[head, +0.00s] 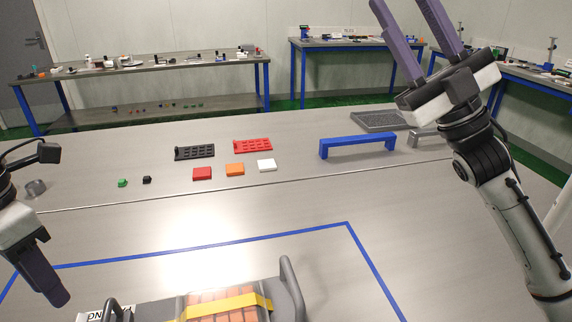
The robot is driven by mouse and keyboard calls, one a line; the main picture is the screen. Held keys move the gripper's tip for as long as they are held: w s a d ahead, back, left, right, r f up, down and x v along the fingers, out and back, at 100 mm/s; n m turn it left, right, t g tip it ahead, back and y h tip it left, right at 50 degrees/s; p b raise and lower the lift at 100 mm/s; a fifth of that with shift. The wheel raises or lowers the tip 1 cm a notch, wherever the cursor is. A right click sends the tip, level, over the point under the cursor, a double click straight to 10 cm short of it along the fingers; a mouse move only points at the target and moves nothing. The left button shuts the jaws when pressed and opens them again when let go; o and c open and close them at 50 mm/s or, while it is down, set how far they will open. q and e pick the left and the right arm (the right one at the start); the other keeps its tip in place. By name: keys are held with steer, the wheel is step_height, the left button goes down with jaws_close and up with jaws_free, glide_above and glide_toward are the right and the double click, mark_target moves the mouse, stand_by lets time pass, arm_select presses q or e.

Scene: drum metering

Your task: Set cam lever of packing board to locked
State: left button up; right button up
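The packing board (157,312) lies at the bottom edge of the head view, cut off by the frame. A yellow strap (232,305) crosses orange-brown blocks (208,297) on it. A grey upright bar (292,284) stands at its right end and a dark one (112,309) at its left, beside a partly seen white label (92,315). I cannot tell which part is the cam lever, or its setting. My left gripper (58,296) hangs left of the board, apart from it; one finger shows clearly. My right gripper (408,8) points up at upper right, fingers apart and empty.
Blue tape (200,247) marks the table around the board. Farther back lie a black tray (194,153), a red tray (252,146), red (202,173), orange (235,169) and white blocks (266,165), and a blue bridge-shaped bar (357,144). The table between is clear.

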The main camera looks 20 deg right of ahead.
steer(key=s+a+f+n+g+y, duration=0.15)
steer(key=a+n+g+y, duration=0.25)
steer(key=a+n+g, duration=0.8)
steer(key=s+a+f+n+g+y, duration=0.15)
steer(key=a+n+g+y, duration=0.25)
steer(key=a+n+g, duration=0.8)
steer(key=s+a+f+n+g+h, duration=0.2)
steer(key=a+f+n+h, duration=0.45)
steer(key=f+n, duration=0.55)
steer(key=n+t+h, duration=0.3)
steer(key=n+h, duration=1.2)
steer(key=h, duration=0.3)
glide_above(283, 260)
steer(key=w, duration=0.2)
steer(key=f, duration=1.9)
steer(key=shift+s+d+f, duration=0.15)
steer(key=shift+d+f, duration=0.05)
steer(key=shift+f, duration=0.1)
steer(key=shift+d+f+n, duration=0.15)
steer(key=shift+d+n, duration=0.1)
steer(key=shift+n, duration=0.05)
step_height(283, 260, down, 10)
